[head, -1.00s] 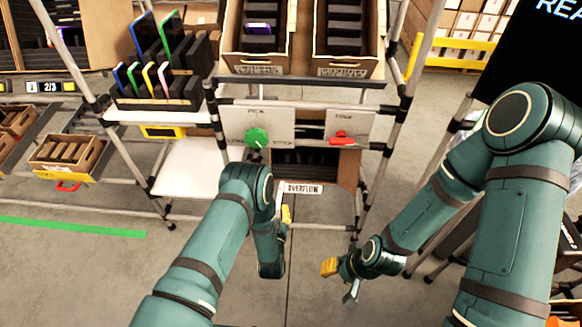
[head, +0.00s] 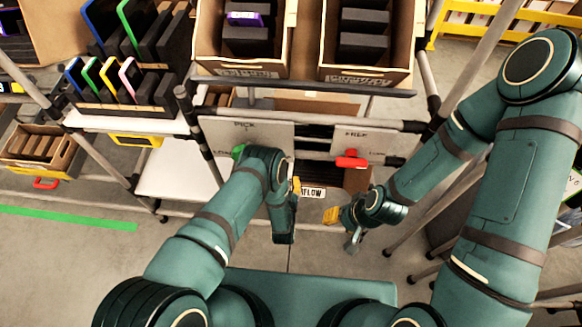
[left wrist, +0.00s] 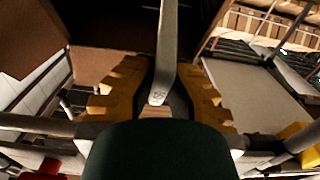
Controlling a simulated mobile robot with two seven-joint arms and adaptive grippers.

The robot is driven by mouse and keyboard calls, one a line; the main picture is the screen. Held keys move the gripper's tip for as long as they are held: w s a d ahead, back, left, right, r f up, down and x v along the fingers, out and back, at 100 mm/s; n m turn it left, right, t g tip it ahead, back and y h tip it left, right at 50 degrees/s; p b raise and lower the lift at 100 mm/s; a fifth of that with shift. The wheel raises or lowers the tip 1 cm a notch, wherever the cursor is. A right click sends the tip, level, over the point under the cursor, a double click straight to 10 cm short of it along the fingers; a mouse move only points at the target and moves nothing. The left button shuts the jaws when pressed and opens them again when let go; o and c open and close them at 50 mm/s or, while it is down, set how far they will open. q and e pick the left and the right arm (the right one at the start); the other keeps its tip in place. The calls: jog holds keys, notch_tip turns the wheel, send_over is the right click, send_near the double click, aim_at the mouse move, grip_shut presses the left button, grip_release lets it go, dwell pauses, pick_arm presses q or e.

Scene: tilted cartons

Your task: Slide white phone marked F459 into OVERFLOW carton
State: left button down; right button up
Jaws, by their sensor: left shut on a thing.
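My left gripper (head: 296,186) is in front of the lower shelf, its yellow finger beside the OVERFLOW label (head: 313,192) and covering the label's left part. In the left wrist view its yellow fingers (left wrist: 160,95) are shut on the white phone (left wrist: 166,45), seen nearly edge-on with small unclear marking near its lower end. The OVERFLOW carton (head: 356,180) is on the lower level, mostly hidden by the arm and the panels above. In the left wrist view, brown board and a dark hollow lie beyond the phone. My right gripper (head: 341,226) hangs right of the label; its finger gap is unclear.
Two panels with a green knob (head: 239,151) and a red handle (head: 352,159) are above the carton. Two cartons (head: 243,72) with dark slots stand on the upper shelf. A rack of coloured devices (head: 125,85) is at left. A white shelf (head: 175,170) is bare.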

pick_arm(q)
jog(key=shift+w+f, duration=0.1)
jog(key=shift+w, duration=0.1)
jog(key=shift+w+f+b, duration=0.35)
jog(key=shift+b, duration=0.4)
jog(key=shift+w+f+b, duration=0.45)
jog(key=shift+w+b, duration=0.15)
jog(key=shift+w, duration=0.1)
jog(key=shift+w+f+b, duration=0.4)
jog(key=shift+w+b, duration=0.2)
jog(key=shift+w, duration=0.05)
jog(key=shift+r, duration=0.1)
jog(key=shift+s+f+b, duration=0.1)
jog(key=shift+f+b, duration=0.2)
jog(key=shift+f, duration=0.1)
jog(key=shift+w+f+b, duration=0.15)
jog(key=shift+w+b, duration=0.15)
jog(key=shift+b, duration=0.1)
jog(key=shift+w, duration=0.1)
